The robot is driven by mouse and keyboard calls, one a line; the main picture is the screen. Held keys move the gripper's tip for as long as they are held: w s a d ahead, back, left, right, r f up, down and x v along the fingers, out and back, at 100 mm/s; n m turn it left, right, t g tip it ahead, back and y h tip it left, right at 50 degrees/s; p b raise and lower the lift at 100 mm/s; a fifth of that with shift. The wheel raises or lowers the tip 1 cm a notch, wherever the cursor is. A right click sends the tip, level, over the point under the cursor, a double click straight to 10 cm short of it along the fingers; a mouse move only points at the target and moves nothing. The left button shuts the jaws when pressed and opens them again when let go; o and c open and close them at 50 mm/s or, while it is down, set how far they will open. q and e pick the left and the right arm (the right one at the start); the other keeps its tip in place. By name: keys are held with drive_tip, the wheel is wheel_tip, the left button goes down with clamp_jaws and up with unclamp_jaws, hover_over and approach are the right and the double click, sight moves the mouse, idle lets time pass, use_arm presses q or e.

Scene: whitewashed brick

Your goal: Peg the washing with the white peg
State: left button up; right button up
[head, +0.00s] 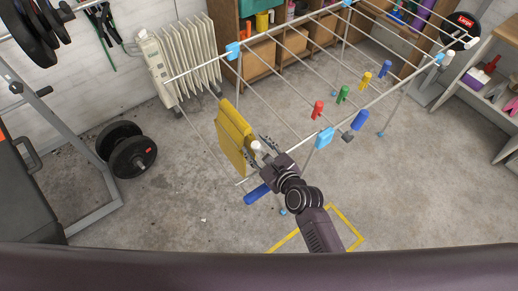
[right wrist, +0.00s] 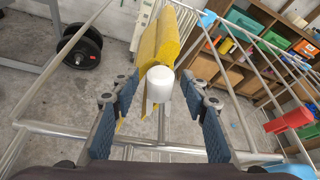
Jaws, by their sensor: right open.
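The washing is a yellow cloth (head: 234,137) folded over a rail at the near left end of the drying rack (head: 290,138). The white peg (head: 257,147) stands at the cloth's near edge. In the right wrist view the white peg (right wrist: 160,85) is upright, its legs pointing down beside the yellow cloth (right wrist: 160,45). My right gripper (head: 262,151) is open, with one finger on each side of the peg and a clear gap to it on both sides. I cannot tell whether the peg's legs grip the cloth. My left gripper is not in view.
Red (head: 318,109), green (head: 343,94), yellow (head: 365,79) and blue (head: 385,69) pegs sit along the rack. A white radiator (head: 180,65) and dumbbells (head: 128,150) stand at left. Shelves (head: 270,60) stand behind.

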drive_tip(key=shift+c, duration=1.6)
drive_tip(key=c, duration=0.8)
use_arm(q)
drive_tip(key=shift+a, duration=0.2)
use_arm(e)
clamp_jaws()
